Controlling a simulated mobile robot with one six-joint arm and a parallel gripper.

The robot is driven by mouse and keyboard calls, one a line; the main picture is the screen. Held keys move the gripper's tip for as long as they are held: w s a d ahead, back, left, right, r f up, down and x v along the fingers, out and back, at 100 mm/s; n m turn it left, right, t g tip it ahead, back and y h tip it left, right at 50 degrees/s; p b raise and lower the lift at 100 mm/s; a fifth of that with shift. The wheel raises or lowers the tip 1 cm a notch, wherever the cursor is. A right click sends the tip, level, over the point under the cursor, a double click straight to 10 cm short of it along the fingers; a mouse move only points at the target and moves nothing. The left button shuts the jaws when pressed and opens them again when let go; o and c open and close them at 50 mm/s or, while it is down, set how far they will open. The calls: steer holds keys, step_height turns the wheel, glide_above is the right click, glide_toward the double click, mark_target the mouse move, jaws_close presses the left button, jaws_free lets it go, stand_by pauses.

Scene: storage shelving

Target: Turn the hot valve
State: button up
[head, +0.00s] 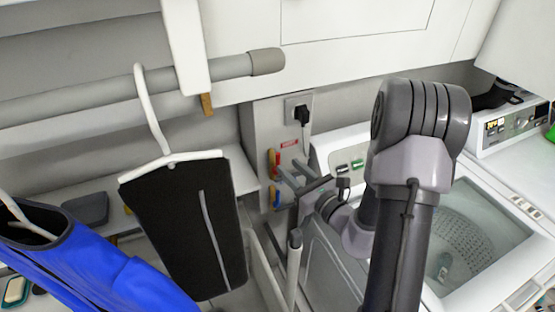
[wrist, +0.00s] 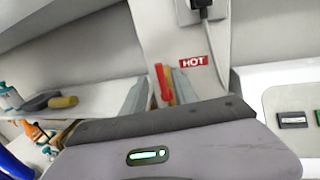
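The hot valve has a red handle (head: 273,158) on the wall panel below a red label. In the wrist view the red handle (wrist: 161,84) stands upright, with a yellow-orange part beside it, and the white-on-red HOT sign (wrist: 194,62) is just right of it. My gripper (head: 280,176) is at the valve, its fingers pointing at the panel. In the wrist view my gripper (wrist: 160,80) is open, with one finger either side of the handle. The handle looks nearer the right finger; contact cannot be told. A blue valve handle (head: 275,196) is below the red one.
A socket with a black plug (head: 301,113) is above the valves, its cord hanging down. An open washer (head: 490,235) stands right. A black garment (head: 190,235) on a white hanger and blue clothing (head: 80,260) hang left. A shelf (wrist: 100,92) is left of the panel.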

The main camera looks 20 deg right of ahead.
mark_target(279, 158)
steer(key=w, duration=0.3)
steer(key=w+a, duration=0.1)
steer(key=w, duration=0.2)
steer(key=shift+w+a, duration=0.2)
jaws_close()
stand_by(1.1)
